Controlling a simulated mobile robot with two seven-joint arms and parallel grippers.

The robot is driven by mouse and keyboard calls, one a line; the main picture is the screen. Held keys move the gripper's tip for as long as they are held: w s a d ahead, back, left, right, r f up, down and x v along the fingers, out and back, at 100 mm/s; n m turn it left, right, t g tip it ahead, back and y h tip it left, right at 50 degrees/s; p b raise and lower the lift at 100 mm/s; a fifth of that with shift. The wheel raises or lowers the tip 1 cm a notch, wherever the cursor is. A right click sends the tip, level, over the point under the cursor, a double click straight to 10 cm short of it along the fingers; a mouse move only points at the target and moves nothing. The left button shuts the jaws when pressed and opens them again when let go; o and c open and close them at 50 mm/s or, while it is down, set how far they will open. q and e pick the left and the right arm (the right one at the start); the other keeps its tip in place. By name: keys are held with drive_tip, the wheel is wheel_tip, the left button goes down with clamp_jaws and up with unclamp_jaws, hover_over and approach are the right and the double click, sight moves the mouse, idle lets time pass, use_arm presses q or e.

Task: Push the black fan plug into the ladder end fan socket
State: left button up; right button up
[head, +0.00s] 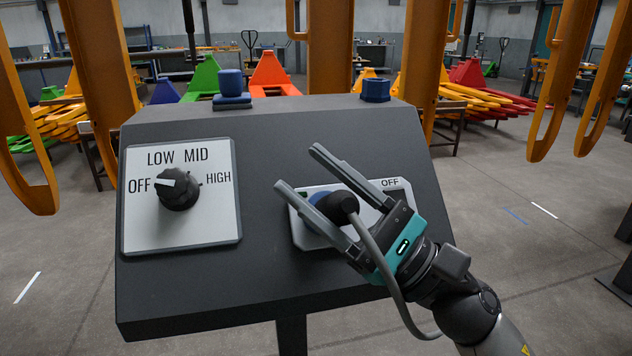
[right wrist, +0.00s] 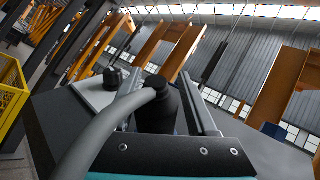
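The black fan plug (head: 338,206), with a thick grey cable (head: 385,270), sits at a blue round socket (head: 318,199) on a light plate on the sloped dark console. How deep it sits cannot be told. My right gripper (head: 298,168) is open, its two long fingers on either side of the plug, tips reaching past it over the console. In the right wrist view the plug (right wrist: 157,108) stands between the fingers, with a visible gap at the right finger; the cable bends off to the lower left. My left gripper is not in view.
A dial plate (head: 225,225) with a black knob (head: 178,190) is left on the console. An OFF label (head: 390,183) is partly behind the gripper. Blue parts (head: 231,84) (head: 376,89) stand on the console's top edge. Orange posts (head: 330,45) rise behind.

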drive_tip(key=o, duration=0.3)
drive_tip(key=b+v, duration=0.2)
drive_tip(key=v, duration=1.3)
drive_tip(key=shift+d, duration=0.1)
